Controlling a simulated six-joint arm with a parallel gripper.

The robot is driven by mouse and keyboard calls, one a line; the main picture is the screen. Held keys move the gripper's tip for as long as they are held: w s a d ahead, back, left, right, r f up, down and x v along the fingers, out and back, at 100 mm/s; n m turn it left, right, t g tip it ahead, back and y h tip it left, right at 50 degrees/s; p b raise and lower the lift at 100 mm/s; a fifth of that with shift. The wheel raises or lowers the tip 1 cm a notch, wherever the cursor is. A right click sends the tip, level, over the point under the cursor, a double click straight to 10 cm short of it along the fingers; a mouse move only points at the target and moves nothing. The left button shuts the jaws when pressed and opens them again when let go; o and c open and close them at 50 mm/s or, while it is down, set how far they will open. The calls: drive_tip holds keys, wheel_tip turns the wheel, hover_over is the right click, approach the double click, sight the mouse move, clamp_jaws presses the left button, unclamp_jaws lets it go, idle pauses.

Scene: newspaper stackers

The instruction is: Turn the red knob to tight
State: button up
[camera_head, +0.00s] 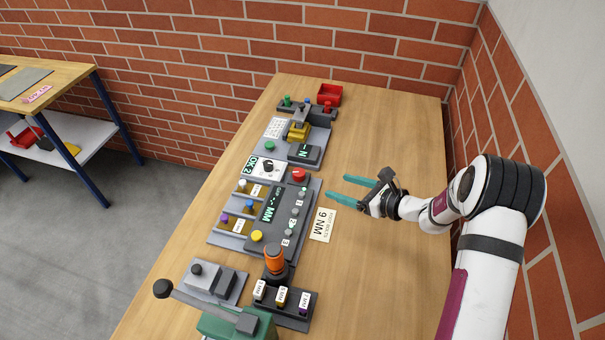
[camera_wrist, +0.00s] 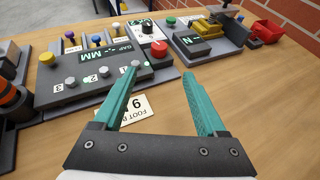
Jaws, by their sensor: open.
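A round red knob (camera_head: 298,175) sits on the far right corner of the dark grey panel (camera_head: 265,239) marked "MM". It also shows in the wrist view (camera_wrist: 158,48), just beyond my fingertips. No "tight" marking on it is readable. My gripper (camera_head: 338,188) is open and empty over the wooden table, to the right of the panel and apart from the knob. In the wrist view its two teal fingers (camera_wrist: 162,72) are spread, with the left fingertip near the panel's edge. A smaller red piece (camera_head: 327,106) stands on the far station.
Several small numbered knobs line the panel, with a yellow one (camera_head: 257,236) at its near end. An orange-handled tool (camera_head: 274,260) stands nearer. A red bin (camera_head: 330,94) is at the back. The table's right side is clear.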

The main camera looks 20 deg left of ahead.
sight(302, 175)
drive_tip(key=x, duration=1.4)
drive_tip(key=shift+a, duration=0.3)
